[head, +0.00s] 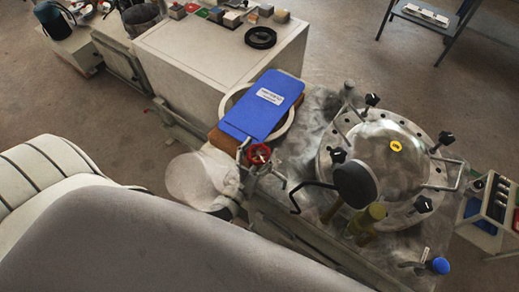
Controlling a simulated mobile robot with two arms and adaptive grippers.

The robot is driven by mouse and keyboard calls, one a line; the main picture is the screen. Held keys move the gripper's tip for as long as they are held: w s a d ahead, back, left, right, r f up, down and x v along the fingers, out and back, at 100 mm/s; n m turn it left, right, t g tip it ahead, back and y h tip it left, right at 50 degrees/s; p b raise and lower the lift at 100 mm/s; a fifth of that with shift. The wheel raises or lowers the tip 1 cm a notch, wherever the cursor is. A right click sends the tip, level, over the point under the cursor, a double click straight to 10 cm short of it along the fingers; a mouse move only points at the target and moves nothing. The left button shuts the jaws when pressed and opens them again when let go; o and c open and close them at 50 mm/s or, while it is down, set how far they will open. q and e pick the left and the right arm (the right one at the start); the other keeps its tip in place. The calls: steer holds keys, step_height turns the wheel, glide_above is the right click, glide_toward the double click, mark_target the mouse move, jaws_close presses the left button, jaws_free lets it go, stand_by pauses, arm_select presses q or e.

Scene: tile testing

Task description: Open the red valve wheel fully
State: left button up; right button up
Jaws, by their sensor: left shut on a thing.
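The small red valve wheel (259,153) is near the middle of the head view, just below the blue board and at the left end of the metal bench. My left gripper (250,162) is at this wheel and shut on it; its fingers are small and hard to separate from the thin metal parts around the wheel. How far the wheel is turned cannot be told. My right gripper is not in view.
A round metal vessel lid (378,160) with black knobs stands to the right of the wheel. A blue board (262,106) lies just above it. A dark grey cap (355,184) with a black handle is close by. A white cabinet (190,65) stands behind.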

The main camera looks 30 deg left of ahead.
arm_select(q)
steer(key=shift+n+y, duration=0.6)
steer(key=shift+y, duration=0.5)
steer(key=o, duration=1)
steer(key=s, duration=0.4)
steer(key=s+d, duration=0.1)
steer(key=s, duration=0.7)
steer(key=shift+d, duration=0.15)
steer(key=shift+w, duration=0.1)
